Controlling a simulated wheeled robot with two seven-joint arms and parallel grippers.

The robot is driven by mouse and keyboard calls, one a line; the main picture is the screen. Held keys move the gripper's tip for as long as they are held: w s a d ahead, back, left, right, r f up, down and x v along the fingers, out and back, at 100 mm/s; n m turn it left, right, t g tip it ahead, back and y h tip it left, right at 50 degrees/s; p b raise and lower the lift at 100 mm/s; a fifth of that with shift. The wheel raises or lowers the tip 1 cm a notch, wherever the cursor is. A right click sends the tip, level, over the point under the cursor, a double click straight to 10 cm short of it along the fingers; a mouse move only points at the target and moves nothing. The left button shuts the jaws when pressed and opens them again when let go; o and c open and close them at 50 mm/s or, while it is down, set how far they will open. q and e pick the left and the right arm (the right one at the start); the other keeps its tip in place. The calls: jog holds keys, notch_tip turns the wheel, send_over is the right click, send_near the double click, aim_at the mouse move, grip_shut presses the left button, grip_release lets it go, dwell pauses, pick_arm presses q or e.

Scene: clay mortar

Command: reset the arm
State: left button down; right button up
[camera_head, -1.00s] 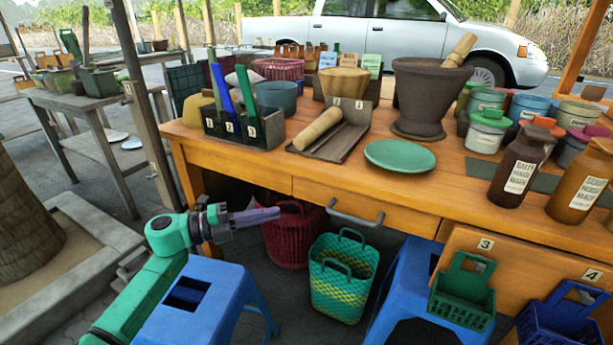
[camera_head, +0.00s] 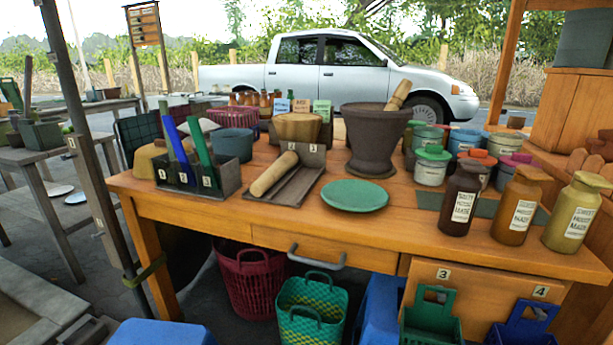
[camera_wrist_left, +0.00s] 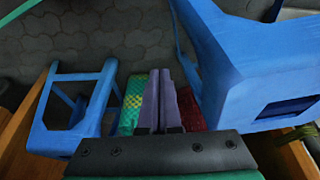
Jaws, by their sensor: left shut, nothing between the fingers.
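My left gripper (camera_wrist_left: 168,106) shows in the left wrist view as two purple fingers side by side, closed together with nothing between them. It points down past the table front, over the grey paving. In that view a blue stool (camera_wrist_left: 245,60) is on the right and another blue stool (camera_wrist_left: 75,112) is on the left. The green and yellow basket (camera_wrist_left: 131,105) and the dark red basket (camera_wrist_left: 193,118) lie beyond the fingers. Neither of my arms shows in the head view, and my right gripper is in no view.
The wooden table (camera_head: 400,215) holds a mortar (camera_head: 374,138), a green plate (camera_head: 355,196), a slotted rack (camera_head: 190,178) and labelled jars (camera_head: 462,200). The red basket (camera_head: 250,280) and green basket (camera_head: 312,310) stand below. Blue stool (camera_head: 160,333) is at the bottom edge.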

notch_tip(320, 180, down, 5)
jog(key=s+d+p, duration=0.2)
jog(key=p, duration=1.4)
pick_arm(q)
jog(key=s+a+f+g+p, duration=0.1)
jog(key=s+a+f+p, duration=0.1)
jog(key=s+p, duration=0.4)
jog(key=s+a+f+g+p, duration=0.2)
jog(key=s+p, duration=0.5)
jog(key=s, duration=0.7)
jog(key=shift+s+a+f+y+p, duration=0.3)
jog(key=shift+a+f+y, duration=0.1)
jog(key=shift+a+f, duration=0.35)
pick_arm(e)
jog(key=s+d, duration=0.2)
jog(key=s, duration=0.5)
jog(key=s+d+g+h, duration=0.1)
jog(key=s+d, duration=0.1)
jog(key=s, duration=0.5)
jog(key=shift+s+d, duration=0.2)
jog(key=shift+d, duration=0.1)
pick_arm(q)
jog(key=shift+r, duration=0.1)
